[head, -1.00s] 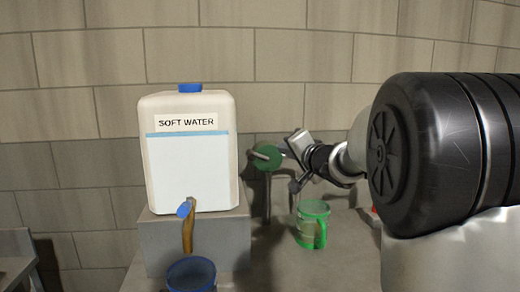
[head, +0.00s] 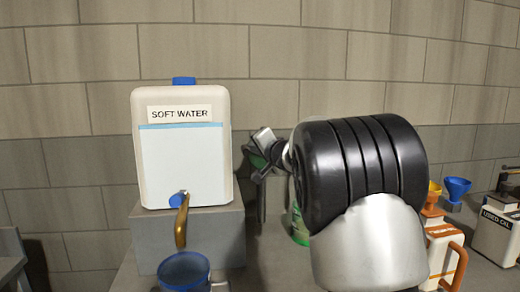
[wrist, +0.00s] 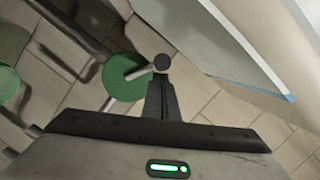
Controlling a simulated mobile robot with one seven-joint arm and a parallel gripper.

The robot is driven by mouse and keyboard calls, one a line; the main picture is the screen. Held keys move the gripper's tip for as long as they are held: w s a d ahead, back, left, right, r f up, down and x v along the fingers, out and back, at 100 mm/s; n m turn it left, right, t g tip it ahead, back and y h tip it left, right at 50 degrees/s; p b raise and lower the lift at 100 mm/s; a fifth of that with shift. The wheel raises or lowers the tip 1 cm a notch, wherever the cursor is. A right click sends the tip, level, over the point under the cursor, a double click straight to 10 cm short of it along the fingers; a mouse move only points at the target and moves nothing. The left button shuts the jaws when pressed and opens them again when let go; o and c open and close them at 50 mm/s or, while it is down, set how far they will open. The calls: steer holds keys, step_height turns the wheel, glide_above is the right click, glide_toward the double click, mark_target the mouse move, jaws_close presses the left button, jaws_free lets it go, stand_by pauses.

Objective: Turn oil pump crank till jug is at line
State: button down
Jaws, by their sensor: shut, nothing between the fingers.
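The pump's round green wheel (head: 256,159) stands on a thin post right of the soft water tank, partly behind my gripper (head: 264,140). In the wrist view the green wheel (wrist: 124,78) shows with a crank arm ending in a dark round knob (wrist: 161,62). My gripper (wrist: 162,90) is shut and empty, its fingertips just short of the knob in that picture; I cannot tell whether they touch it. The green jug (head: 299,228) stands on the bench, mostly hidden behind my arm; its level and line cannot be seen.
The white soft water tank (head: 182,105) stands on a grey block (head: 190,236) at left, close to the pump. A blue cup (head: 184,270) is below its spout. At right are a white and orange can (head: 440,250), a blue funnel (head: 456,186) and a used oil container (head: 497,232).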

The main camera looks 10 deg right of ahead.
steer(key=shift+a+f+n+p, duration=0.2)
steer(key=shift+n+p, duration=0.25)
steer(key=shift+n, duration=0.05)
stand_by(0.3)
steer(key=n, duration=0.1)
steer(key=a+f+n+h, duration=0.1)
steer(key=shift+a+f+n+g+p, duration=0.15)
steer(key=shift+f+n+g+p, duration=0.15)
steer(key=shift+n, duration=0.1)
steer(key=shift+a+f, duration=0.2)
steer(key=shift+f, duration=0.4)
steer(key=shift+a+f, duration=0.15)
steer(key=shift+f, duration=0.4)
steer(key=shift+f, duration=0.15)
steer(key=shift+a, duration=0.1)
